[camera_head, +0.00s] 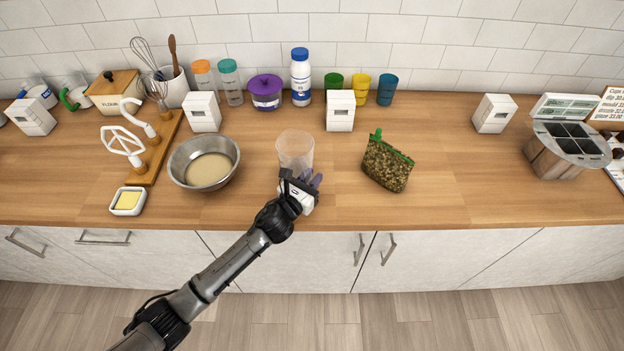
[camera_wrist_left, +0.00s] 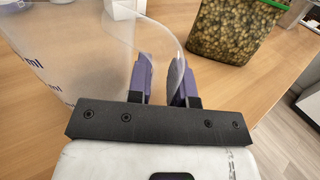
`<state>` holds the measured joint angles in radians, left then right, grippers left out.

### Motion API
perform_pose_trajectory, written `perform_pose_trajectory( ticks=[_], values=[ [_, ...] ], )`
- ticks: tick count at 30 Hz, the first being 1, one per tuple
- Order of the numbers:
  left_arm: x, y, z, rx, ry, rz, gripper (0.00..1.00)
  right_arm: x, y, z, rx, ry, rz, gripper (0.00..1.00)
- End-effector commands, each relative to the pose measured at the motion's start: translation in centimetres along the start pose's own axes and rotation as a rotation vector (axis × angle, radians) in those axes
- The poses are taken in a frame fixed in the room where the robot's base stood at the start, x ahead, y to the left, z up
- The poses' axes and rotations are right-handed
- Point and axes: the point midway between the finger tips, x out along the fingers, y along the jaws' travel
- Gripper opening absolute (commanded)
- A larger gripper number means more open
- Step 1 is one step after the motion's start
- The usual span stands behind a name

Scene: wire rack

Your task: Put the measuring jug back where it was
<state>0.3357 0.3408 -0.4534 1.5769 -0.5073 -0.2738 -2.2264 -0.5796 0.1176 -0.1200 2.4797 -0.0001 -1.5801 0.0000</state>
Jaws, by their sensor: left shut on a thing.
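The measuring jug (camera_head: 296,148) is clear plastic and stands over the counter, right of the metal bowl. In the left wrist view its clear wall (camera_wrist_left: 90,55) with blue "ml" marks fills the upper left. My left gripper (camera_head: 304,184) is at the jug's near side. In the left wrist view the purple fingers of my left gripper (camera_wrist_left: 161,80) are shut on part of the jug, with the edge of its clear wall between them. I cannot tell whether the jug touches the counter. My right gripper is not in view.
A metal bowl (camera_head: 205,164) of pale liquid stands to the left. A green-topped bag (camera_head: 387,164) stands to the right. A white block (camera_head: 340,111), a white bottle (camera_head: 300,78) and colored cups (camera_head: 361,87) line the back.

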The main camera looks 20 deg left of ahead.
Motion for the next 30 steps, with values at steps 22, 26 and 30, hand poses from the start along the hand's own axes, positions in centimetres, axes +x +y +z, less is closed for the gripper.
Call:
perform_pose_trajectory(
  ticks=[22,26,30],
  values=[
    [0.02,0.00,-0.41,0.001,-0.002,0.000,0.46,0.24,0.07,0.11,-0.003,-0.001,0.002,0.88],
    [0.02,0.00,-0.40,0.001,-0.002,0.000,0.46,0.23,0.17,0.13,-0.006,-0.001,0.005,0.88],
    [-0.16,0.02,-0.02,0.002,-0.001,0.000,0.46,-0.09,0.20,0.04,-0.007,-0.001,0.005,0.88]
  ],
)
